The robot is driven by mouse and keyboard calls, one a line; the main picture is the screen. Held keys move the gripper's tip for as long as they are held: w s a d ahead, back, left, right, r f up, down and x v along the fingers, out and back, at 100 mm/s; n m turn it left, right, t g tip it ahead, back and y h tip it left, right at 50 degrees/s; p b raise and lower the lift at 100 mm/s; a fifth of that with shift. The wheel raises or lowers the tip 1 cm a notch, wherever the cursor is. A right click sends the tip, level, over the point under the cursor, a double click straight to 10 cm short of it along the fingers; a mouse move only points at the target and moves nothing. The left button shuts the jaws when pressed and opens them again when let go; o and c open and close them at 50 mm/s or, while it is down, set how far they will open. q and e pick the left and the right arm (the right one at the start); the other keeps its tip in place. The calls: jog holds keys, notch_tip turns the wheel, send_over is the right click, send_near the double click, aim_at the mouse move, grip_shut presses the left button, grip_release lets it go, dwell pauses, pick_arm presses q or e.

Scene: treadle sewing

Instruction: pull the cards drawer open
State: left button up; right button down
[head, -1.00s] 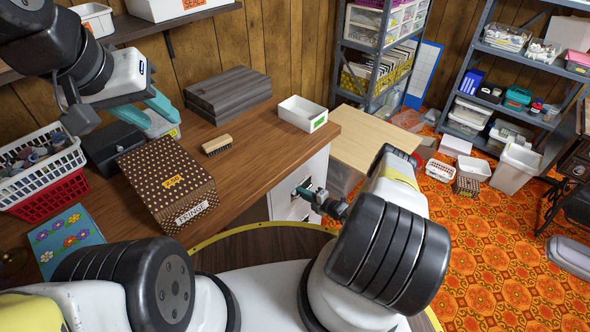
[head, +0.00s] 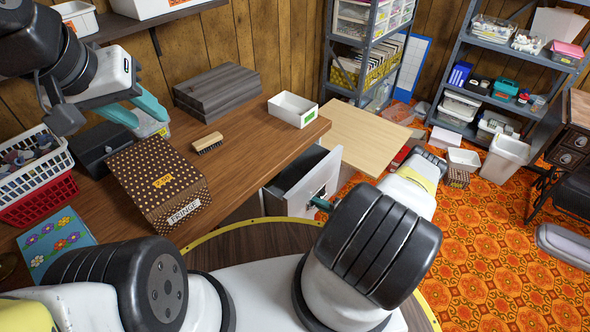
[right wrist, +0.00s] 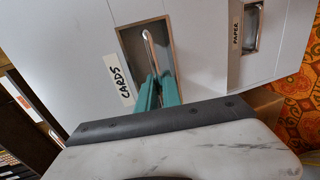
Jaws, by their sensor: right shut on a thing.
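The cards drawer (head: 322,174) stands partly out of the desk's white drawer unit, its open top showing. In the right wrist view its grey front (right wrist: 80,45) has a CARDS label (right wrist: 122,80) and a recessed metal handle (right wrist: 149,47). My right gripper (right wrist: 158,88) is shut on this handle with its teal fingers; in the head view (head: 321,203) it is mostly behind my arm. My left gripper (head: 140,112) is open and empty above the back left of the desk, with its fingers apart.
The wooden desk (head: 235,155) holds a dotted FRINGE box (head: 155,182), a brush (head: 208,143) and a white tray (head: 292,110). The paper drawer (right wrist: 248,42) is beside the cards drawer. A pale board (head: 360,135) lies right of the desk. Orange carpet (head: 490,240) is open at right.

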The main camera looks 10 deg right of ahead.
jog(key=f+v, duration=0.3)
jog(key=v, duration=1.3)
jog(key=s+f+v, duration=0.1)
jog(key=f+v, duration=0.2)
jog(key=v, duration=1.2)
jog(key=shift+s+d+f, duration=0.35)
jog(key=shift+s+d, duration=0.05)
jog(key=shift+d, duration=0.25)
jog(key=c, duration=1.8)
grip_release()
jog(key=shift+s, duration=0.1)
jog(key=v, duration=0.7)
jog(key=shift+s+d, duration=0.2)
jog(key=shift+r, duration=0.1)
